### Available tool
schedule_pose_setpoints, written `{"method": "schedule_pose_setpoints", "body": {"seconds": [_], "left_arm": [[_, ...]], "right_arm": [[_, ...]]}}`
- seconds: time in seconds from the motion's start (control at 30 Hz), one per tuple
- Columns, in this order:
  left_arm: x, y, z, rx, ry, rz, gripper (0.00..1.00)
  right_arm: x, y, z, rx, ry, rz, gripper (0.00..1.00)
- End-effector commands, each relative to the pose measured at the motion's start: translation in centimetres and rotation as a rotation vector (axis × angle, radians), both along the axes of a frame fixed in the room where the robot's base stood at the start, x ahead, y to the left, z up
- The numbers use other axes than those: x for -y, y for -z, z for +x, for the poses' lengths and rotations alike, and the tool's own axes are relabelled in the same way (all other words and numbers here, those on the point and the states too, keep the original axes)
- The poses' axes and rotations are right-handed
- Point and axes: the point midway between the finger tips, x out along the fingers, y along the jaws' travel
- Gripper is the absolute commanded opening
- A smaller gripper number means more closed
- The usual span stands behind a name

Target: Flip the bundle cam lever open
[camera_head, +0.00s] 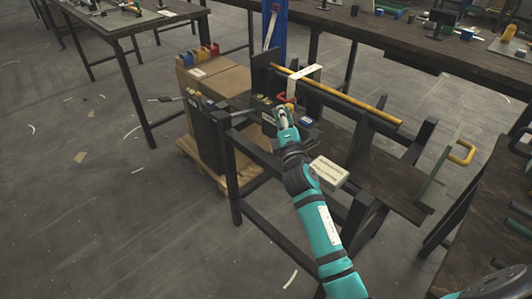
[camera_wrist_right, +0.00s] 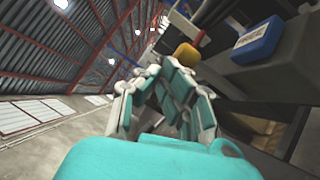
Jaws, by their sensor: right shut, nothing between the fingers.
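My right gripper (camera_head: 284,114) reaches in from the lower right over the dark bench fixture. Its fingers are shut and empty; they also show in the right wrist view (camera_wrist_right: 165,85). A small yellow-orange knob (camera_wrist_right: 187,55) appears just beyond the fingers in the wrist view. It may be the end of the cam lever, but the lever's arm is hidden behind the gripper. I cannot tell whether the fingers touch the knob. A red part (camera_head: 281,97) shows just behind the gripper in the head view. My left gripper is not in view.
A blue labelled block (camera_wrist_right: 255,40) sits on a dark housing beside the fingers. A long yellow bar (camera_head: 345,95) runs along the rack behind. A white labelled box (camera_head: 328,172) lies near my right arm. Cardboard boxes (camera_head: 210,78) stand left; the floor further left is mostly clear.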

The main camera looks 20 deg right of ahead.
Motion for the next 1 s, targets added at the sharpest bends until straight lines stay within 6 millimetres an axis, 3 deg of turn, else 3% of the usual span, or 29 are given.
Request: {"method": "schedule_pose_setpoints", "body": {"seconds": [0.47,1.0], "left_arm": [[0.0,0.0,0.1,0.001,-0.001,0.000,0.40],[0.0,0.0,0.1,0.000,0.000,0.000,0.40]], "right_arm": [[-0.1,0.3,-0.5,-0.003,0.001,0.000,0.00],[-2.1,2.1,-10.0,-0.002,0.002,0.002,0.00]]}}
